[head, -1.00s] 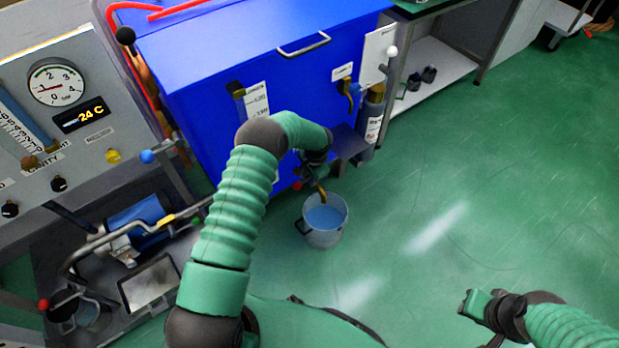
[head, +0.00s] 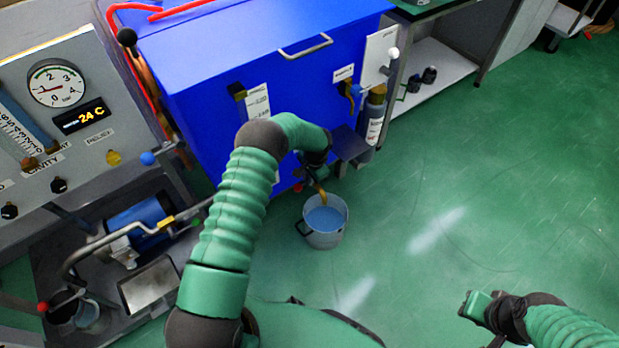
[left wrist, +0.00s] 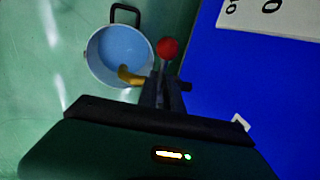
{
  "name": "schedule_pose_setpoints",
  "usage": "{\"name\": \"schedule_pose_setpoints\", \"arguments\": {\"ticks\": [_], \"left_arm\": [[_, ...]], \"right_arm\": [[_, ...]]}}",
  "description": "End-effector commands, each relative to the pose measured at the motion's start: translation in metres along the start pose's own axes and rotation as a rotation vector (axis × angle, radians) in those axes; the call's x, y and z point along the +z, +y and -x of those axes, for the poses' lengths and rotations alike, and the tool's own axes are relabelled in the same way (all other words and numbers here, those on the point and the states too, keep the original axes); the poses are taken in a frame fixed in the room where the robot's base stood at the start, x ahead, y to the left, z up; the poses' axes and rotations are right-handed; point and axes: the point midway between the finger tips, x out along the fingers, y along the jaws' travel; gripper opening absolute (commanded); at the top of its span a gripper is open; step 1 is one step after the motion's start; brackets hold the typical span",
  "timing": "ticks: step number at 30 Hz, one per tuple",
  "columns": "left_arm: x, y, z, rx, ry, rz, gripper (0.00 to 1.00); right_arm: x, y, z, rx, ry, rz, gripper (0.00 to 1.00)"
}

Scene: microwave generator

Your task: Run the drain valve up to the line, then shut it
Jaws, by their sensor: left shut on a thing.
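The drain valve's red-tipped lever (left wrist: 168,48) shows just beyond my left gripper's fingers in the left wrist view. My left gripper (left wrist: 165,92) is shut on this lever, low at the front of the blue cabinet (head: 250,60). In the head view, my arm mostly hides the valve, and the left gripper (head: 314,172) is small and dark. A brass spout (head: 322,196) points down over a grey bucket (head: 327,238). Pale blue water (left wrist: 122,55) is in the bucket. I cannot make out a line inside it. My right gripper (head: 482,308) is over the floor; its jaw state is unclear.
A gauge panel (head: 85,140) with a dial and a 24 C display stands at left. A pump (head: 140,225) with pipes is below it. A grey bottle (head: 374,125) is fixed at the cabinet's right corner. Green floor (head: 450,200) right of the bucket is clear.

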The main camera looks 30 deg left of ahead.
Motion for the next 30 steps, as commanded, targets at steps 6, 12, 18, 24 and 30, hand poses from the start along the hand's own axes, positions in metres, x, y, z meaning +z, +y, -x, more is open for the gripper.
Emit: {"name": "schedule_pose_setpoints", "arguments": {"ticks": [6,12,18,24,30], "left_arm": [[-0.002,0.000,0.002,-0.001,0.004,0.000,0.00],[-0.002,0.000,0.002,-0.001,0.005,0.000,0.00],[-0.003,0.000,0.002,-0.001,0.006,0.000,0.00],[-0.003,-0.001,0.001,-0.003,-0.007,-0.003,0.00],[-0.002,-0.002,0.000,-0.009,-0.137,-0.028,0.00]], "right_arm": [[0.000,0.000,0.000,0.000,0.000,0.000,0.24],[0.000,0.000,0.000,0.000,0.000,0.000,0.24],[0.000,0.000,0.000,0.000,0.000,0.000,0.24],[0.000,0.000,-0.002,0.000,0.000,0.000,0.24],[0.004,0.000,-0.017,0.000,0.000,0.000,0.24]]}}
